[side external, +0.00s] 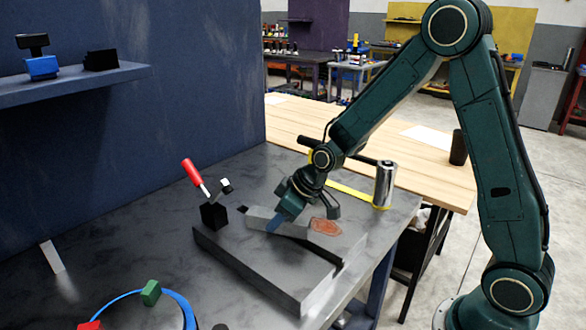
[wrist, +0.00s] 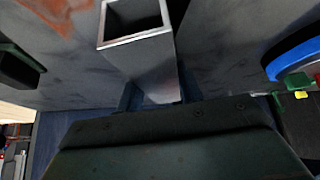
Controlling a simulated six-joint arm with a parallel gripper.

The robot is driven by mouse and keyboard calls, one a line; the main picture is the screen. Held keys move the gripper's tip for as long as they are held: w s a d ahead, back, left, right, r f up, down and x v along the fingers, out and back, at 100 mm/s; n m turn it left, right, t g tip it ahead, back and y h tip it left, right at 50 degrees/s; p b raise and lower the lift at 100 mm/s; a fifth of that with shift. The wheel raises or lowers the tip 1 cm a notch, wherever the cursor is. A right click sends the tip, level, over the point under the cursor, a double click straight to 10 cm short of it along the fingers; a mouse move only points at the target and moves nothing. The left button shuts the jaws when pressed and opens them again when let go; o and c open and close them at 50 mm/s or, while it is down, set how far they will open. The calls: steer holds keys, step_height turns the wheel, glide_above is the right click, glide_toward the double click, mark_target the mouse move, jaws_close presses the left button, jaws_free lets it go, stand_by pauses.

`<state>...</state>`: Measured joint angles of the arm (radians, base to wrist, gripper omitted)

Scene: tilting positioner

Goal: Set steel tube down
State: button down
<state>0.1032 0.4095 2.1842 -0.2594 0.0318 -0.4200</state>
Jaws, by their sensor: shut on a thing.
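The steel tube (side external: 259,217) is a grey, square, hollow bar lying roughly level at the top of a grey block (side external: 265,275). In the wrist view the tube (wrist: 150,67) points away from my gripper, with its open square end at the top edge. My gripper (side external: 278,224) is shut on the tube, its blue-grey fingers on either side of it. The fingers also show low in the wrist view (wrist: 158,95). I cannot tell whether the tube touches the block, as the fingers hide part of it.
A red-handled toggle clamp (side external: 194,175) stands on a black base just left of the tube. A rusty patch (side external: 325,227) marks the block's right part. A shiny cylinder (side external: 384,187) stands at the bench's right edge. A blue-ringed disc (side external: 185,305) with coloured blocks lies front left.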

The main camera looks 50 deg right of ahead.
steer(key=c, duration=0.9)
jaws_free()
steer(key=shift+r, duration=0.1)
steer(key=shift+v, duration=0.85)
steer(key=v, duration=1)
steer(key=shift+w, duration=0.1)
steer(key=shift+d+r, duration=0.1)
steer(key=shift+r, duration=0.05)
